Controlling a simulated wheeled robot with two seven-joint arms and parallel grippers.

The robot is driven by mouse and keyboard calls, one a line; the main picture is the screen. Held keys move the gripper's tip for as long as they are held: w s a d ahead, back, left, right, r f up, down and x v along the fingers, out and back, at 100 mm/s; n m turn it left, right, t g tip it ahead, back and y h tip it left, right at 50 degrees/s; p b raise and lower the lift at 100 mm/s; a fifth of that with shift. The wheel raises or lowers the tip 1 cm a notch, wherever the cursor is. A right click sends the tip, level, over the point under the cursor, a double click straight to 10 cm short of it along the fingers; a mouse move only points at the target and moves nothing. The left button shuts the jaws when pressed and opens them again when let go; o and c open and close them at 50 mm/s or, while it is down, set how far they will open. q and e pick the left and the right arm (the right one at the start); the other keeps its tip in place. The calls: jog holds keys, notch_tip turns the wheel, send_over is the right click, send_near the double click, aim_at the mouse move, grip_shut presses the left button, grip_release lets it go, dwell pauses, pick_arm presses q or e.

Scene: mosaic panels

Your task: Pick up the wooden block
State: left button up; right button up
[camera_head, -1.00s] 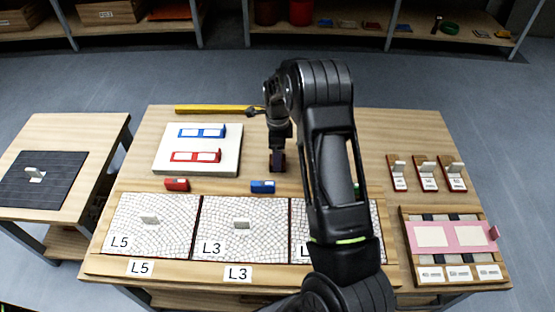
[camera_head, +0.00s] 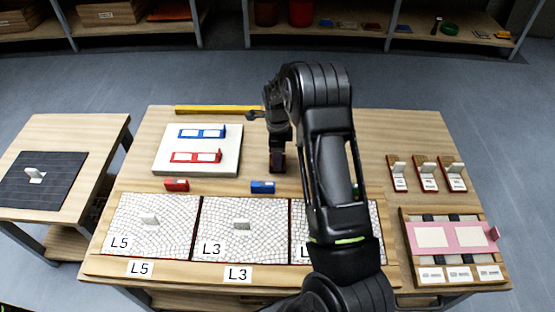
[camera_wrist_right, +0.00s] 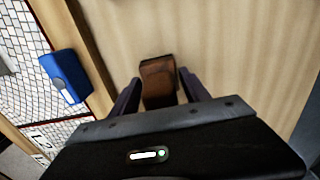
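The wooden block (camera_wrist_right: 158,82) is brown and shows in the right wrist view between the two fingers of my right gripper (camera_wrist_right: 160,86). Narrow gaps seem to show beside it, so the fingers look open around it; contact cannot be made out. In the head view my right gripper (camera_head: 277,163) points down at the table behind the blue block, and the wooden block is hard to tell from the dark fingers there. My left gripper is out of view.
A blue block (camera_head: 263,187) and a red block (camera_head: 177,185) lie behind the white mosaic panels (camera_head: 243,247). A pale board (camera_head: 198,164) with blue and red tools is at the left. A yellow bar (camera_head: 215,109) lies at the back. A pink-topped tray (camera_head: 450,237) is at the right.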

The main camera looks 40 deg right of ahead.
jog(key=c, duration=1)
jog(key=shift+o, duration=0.2)
notch_tip(320, 180, up, 10)
jog(key=shift+p, duration=0.5)
